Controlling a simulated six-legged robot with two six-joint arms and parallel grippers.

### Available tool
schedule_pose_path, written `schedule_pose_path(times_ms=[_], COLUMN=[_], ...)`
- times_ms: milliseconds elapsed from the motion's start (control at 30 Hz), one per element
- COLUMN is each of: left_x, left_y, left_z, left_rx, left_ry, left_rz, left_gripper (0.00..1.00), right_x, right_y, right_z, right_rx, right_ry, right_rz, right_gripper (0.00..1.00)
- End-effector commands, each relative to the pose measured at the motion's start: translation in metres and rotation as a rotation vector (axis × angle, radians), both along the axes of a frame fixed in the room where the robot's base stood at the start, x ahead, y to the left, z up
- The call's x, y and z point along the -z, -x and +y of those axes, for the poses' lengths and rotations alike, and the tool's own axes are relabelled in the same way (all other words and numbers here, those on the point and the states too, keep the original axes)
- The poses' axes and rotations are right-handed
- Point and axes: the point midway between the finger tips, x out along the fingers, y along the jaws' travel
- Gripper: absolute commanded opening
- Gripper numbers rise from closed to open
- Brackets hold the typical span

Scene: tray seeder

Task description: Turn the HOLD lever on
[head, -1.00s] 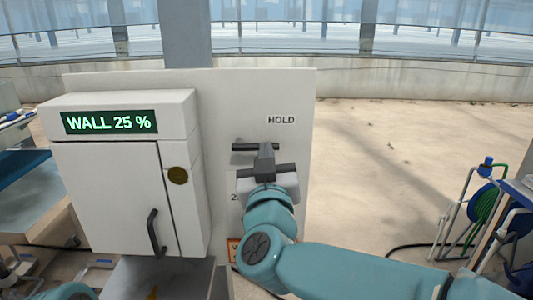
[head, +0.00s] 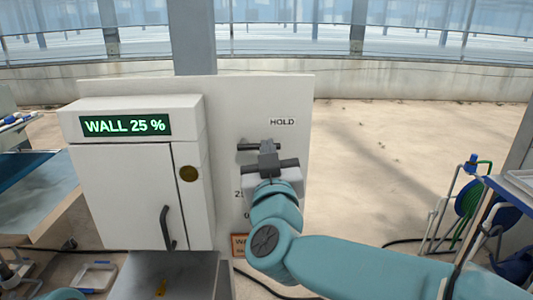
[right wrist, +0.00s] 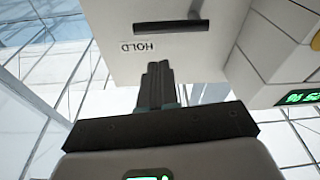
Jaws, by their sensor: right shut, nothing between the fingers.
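The HOLD lever (head: 246,147) is a dark horizontal bar on the pale panel (head: 294,180), below and left of the HOLD label (head: 282,122). My right gripper (head: 266,147) is shut and empty, in front of the lever's right part and hiding some of it. In the right wrist view the picture is upside down; the lever bar (right wrist: 172,27) lies beyond the shut fingertips (right wrist: 157,68), with a gap between them in the picture. I cannot tell whether they touch. My left gripper is out of view.
A white cabinet (head: 125,200) with a handle and a green "WALL 25 %" display (head: 125,126) stands left of the lever. A green hose reel (head: 468,197) is at the right. Open floor lies right of the panel.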

Motion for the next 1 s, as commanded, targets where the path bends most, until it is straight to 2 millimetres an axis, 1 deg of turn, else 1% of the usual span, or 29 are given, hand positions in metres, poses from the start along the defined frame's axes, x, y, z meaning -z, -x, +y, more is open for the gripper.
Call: schedule_pose_path(times_ms=[100,167,300,500,633,700,767,867,900,967,1000], left_x=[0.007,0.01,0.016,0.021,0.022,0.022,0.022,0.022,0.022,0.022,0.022], left_y=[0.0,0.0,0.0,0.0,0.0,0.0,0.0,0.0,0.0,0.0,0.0], left_z=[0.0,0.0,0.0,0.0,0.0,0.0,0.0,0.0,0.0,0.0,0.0], left_rx=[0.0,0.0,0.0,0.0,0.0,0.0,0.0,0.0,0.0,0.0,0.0], left_ry=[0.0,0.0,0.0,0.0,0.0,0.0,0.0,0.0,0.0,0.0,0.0], left_rz=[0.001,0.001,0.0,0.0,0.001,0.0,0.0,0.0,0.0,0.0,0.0], left_gripper=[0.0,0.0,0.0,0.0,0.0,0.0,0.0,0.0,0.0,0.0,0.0], right_x=[0.004,0.007,0.012,0.017,0.02,0.026,0.043,0.097,0.126,0.172,0.203], right_y=[0.018,0.027,0.052,0.083,0.092,0.086,0.073,0.041,0.03,0.017,0.011], right_z=[-0.001,-0.001,-0.001,-0.002,-0.005,-0.015,-0.028,-0.06,-0.074,-0.094,-0.106], right_rx=[-0.002,-0.002,-0.003,-0.002,0.005,0.031,0.07,0.159,0.191,0.227,0.239], right_ry=[-0.001,-0.001,-0.002,0.0,-0.001,0.002,0.018,0.071,0.102,0.157,0.194], right_rz=[-0.004,-0.002,-0.003,-0.003,0.0,0.013,0.046,0.146,0.197,0.276,0.333], right_gripper=[0.0,0.0,0.0,0.0,0.0,0.0,0.0,0.0,0.0,0.0,0.0])
